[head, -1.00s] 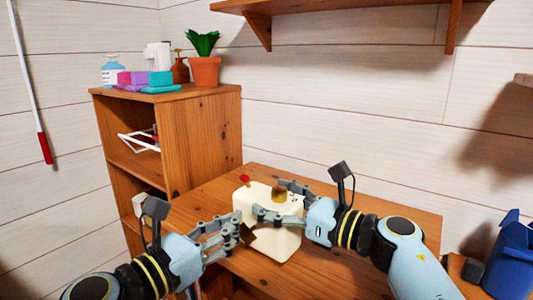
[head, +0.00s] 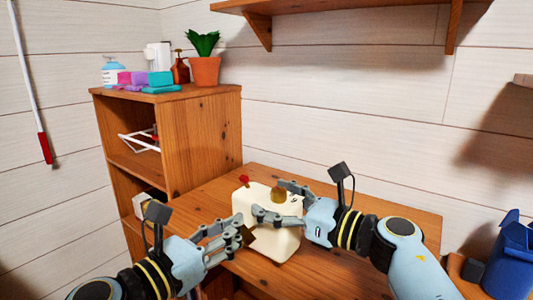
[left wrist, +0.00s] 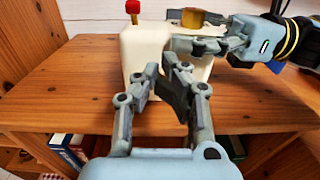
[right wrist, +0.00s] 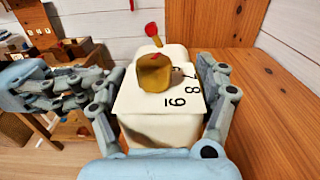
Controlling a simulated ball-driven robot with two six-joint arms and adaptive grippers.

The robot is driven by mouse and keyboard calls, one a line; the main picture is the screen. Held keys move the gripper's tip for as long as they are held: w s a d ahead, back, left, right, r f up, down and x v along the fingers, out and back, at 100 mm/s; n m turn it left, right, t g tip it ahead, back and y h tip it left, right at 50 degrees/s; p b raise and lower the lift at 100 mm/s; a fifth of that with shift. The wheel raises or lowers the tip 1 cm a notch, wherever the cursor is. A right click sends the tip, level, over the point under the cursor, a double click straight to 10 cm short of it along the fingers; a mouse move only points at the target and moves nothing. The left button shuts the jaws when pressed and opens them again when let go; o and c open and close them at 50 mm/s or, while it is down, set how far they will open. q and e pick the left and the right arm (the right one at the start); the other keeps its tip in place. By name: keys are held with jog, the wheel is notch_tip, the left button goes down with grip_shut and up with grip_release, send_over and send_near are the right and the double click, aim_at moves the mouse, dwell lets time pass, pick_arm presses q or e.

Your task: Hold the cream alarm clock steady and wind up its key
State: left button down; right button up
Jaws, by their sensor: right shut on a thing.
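The cream alarm clock (head: 283,243) stands on the wooden table, with a brass-coloured knob or bell (head: 278,195) and a red knob (head: 245,179) on top. My right gripper (head: 268,200) is shut on the clock's body, one finger on each side, as the right wrist view (right wrist: 160,115) shows. A dark flat piece that looks like the key (left wrist: 173,97) sticks out from the clock's near side. My left gripper (left wrist: 160,68) is at this piece, its fingertips a little apart around or beside it. Its exact contact is hidden.
A wooden shelf unit (head: 205,140) stands behind the table at left, with a potted plant (head: 205,70) and bottles on top. A blue bin-like object (head: 510,260) is at far right. The tabletop (head: 215,200) around the clock is mostly clear.

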pick_arm(q)
jog(key=shift+s+d+f, duration=0.1)
jog(key=shift+f, duration=0.2)
dwell(0.4)
jog(key=shift+s+d+r, duration=0.1)
jog(key=shift+s+d, duration=0.1)
jog(key=shift+d, duration=0.05)
jog(key=shift+s+d, duration=0.4)
jog(key=shift+d, duration=0.15)
dwell(0.3)
dwell(0.4)
jog(key=v, duration=0.6)
jog(key=shift+r, duration=0.4)
